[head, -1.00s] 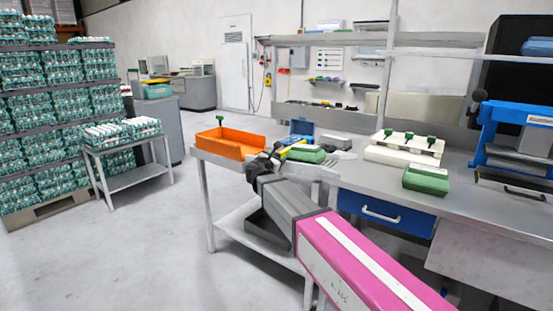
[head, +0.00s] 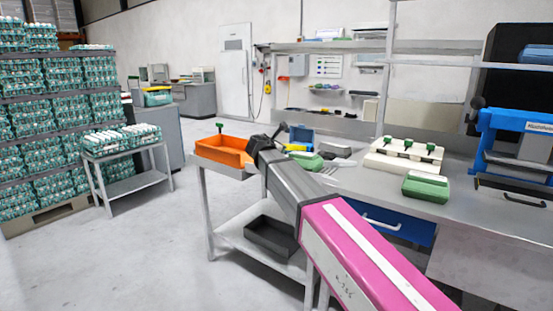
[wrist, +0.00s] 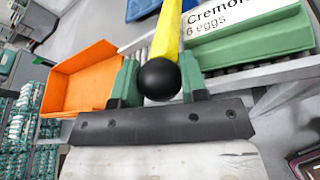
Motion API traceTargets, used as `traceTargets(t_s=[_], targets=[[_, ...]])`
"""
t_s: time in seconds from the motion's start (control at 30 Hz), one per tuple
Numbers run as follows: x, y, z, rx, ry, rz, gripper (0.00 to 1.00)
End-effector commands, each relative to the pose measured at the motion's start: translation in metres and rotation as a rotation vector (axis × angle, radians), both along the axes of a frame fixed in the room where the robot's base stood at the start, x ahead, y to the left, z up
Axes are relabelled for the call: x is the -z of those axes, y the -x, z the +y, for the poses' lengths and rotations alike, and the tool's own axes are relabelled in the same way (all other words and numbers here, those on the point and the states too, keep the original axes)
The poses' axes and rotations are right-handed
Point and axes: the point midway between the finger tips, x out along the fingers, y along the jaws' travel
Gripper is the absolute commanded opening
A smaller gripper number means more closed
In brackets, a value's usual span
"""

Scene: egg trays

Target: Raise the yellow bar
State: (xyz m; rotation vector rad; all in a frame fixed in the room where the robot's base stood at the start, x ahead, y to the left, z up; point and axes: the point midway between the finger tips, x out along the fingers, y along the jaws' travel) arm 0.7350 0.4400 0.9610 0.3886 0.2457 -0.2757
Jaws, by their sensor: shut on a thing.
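The yellow bar (wrist: 170,32) runs up the middle of the wrist view and ends in a black ball (wrist: 157,79) close to the camera. My gripper (wrist: 160,72) has one green finger on each side of the bar at the ball end and is shut on it. In the head view, a short piece of the yellow bar (head: 297,148) shows just beyond my gripper (head: 267,142). My arm hides the rest of the bar, and the finger contact is too small to see there.
An orange tray (head: 224,151) stands on the table's left end. A green egg carton (head: 309,162) lies close right of my gripper, with a blue box (head: 301,134) behind. A white block with green pegs (head: 402,158) and another green carton (head: 426,188) stand farther right.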

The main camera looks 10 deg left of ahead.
Motion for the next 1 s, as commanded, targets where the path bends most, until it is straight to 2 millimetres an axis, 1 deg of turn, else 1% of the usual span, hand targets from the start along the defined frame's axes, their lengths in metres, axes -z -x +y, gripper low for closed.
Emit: traceTargets(t_s=[0.03, 0.17, 0.37, 0.57, 0.7, 0.8, 1.0], targets=[[-0.012, -0.005, 0.0, 0.001, -0.015, 0.027, 0.0], [-0.034, -0.014, -0.004, 0.001, -0.049, 0.111, 0.0], [-0.069, -0.032, -0.01, 0.001, -0.104, 0.246, 0.0], [-0.105, -0.058, -0.02, 0.001, -0.168, 0.401, 0.0], [-0.129, -0.081, -0.029, 0.0, -0.215, 0.519, 0.0], [-0.142, -0.097, -0.037, 0.001, -0.247, 0.596, 0.0], [-0.16, -0.124, -0.048, 0.001, -0.298, 0.723, 0.0]])
